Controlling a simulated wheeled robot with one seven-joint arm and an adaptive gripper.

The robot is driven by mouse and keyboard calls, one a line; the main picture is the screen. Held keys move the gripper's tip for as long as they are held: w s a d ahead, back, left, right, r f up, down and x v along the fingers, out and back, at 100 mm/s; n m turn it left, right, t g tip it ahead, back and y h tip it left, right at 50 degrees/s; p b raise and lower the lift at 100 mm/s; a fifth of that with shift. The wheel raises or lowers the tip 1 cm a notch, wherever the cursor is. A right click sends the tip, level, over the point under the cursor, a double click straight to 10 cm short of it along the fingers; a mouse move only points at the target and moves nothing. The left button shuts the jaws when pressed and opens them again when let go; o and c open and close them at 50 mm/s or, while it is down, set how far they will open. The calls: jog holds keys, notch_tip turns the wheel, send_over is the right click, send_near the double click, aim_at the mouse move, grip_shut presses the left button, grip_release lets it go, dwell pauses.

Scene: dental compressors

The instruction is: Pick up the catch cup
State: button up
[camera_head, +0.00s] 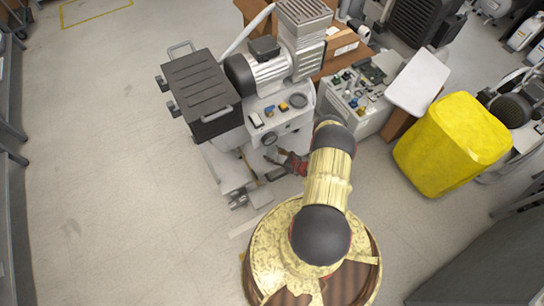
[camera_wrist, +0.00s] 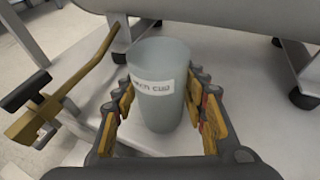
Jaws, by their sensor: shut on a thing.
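The catch cup (camera_wrist: 158,105) is a grey-green, translucent tapered cup with a white label, upright in the middle of the wrist view. My gripper (camera_wrist: 162,118) has its yellow-padded fingers on both sides of the cup and is shut on it. The cup stands at or just over a pale shelf; I cannot tell whether its base touches. In the head view my gripper (camera_head: 272,157) is low at the front of the compressor unit, largely hidden by its own links. The cup is small and hard to make out there.
A brass-coloured lever valve (camera_wrist: 65,95) lies close left of the cup. A tank with dark rubber feet stands behind it. The compressor (camera_head: 270,75) with a black-lidded box (camera_head: 200,85) rises above. A yellow container (camera_head: 450,145) stands at right. The floor at left is clear.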

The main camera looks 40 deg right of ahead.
jog(key=shift+c, duration=1.2)
